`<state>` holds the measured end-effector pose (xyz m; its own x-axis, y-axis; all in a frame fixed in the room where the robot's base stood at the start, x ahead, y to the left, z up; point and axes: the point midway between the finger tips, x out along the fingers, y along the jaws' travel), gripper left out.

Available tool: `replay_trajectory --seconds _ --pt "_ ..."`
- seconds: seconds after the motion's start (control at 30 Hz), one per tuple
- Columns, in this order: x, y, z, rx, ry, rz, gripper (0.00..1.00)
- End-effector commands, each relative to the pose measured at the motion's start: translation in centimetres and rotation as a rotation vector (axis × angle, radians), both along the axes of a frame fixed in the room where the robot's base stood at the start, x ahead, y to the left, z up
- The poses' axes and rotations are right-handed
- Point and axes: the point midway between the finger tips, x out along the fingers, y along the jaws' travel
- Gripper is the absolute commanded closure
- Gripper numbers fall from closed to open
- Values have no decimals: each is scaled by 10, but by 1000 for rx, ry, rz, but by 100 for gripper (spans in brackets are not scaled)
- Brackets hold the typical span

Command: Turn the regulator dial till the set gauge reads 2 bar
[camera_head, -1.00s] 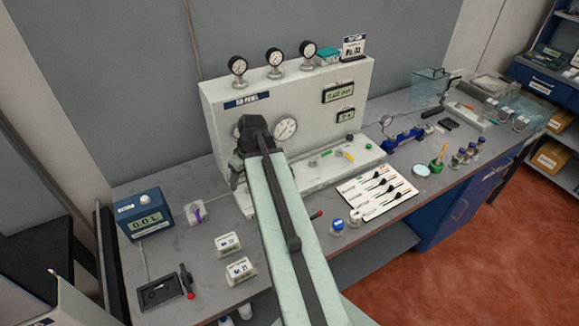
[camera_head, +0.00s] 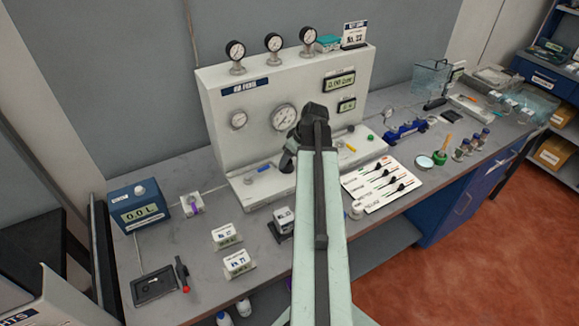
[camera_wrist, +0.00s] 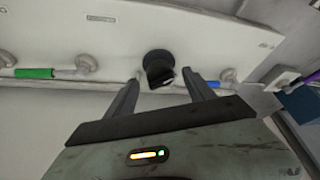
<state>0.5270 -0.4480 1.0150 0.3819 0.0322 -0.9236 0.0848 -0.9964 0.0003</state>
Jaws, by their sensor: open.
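The regulator dial, a black round knob with a white mark (camera_wrist: 158,68), shows on the pale panel in the wrist view. My gripper (camera_wrist: 162,82) is open and empty, its two dark fingers spread either side of the knob's lower part. I cannot tell whether they touch it. In the head view my gripper (camera_head: 293,150) is in front of the panel, and the dial cannot be made out there.
Three gauges stand on the panel's top, including a middle one (camera_head: 273,43). A green-handled valve (camera_wrist: 35,73) and a blue-handled one (camera_wrist: 222,84) flank the dial.

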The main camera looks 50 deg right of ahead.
Motion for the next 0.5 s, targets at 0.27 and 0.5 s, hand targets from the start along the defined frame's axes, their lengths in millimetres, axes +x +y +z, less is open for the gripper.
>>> replay_trajectory --seconds 0.27,0.5 --pt "7 1 -15 0 0 0 38" --pt "7 1 -15 0 0 0 79"
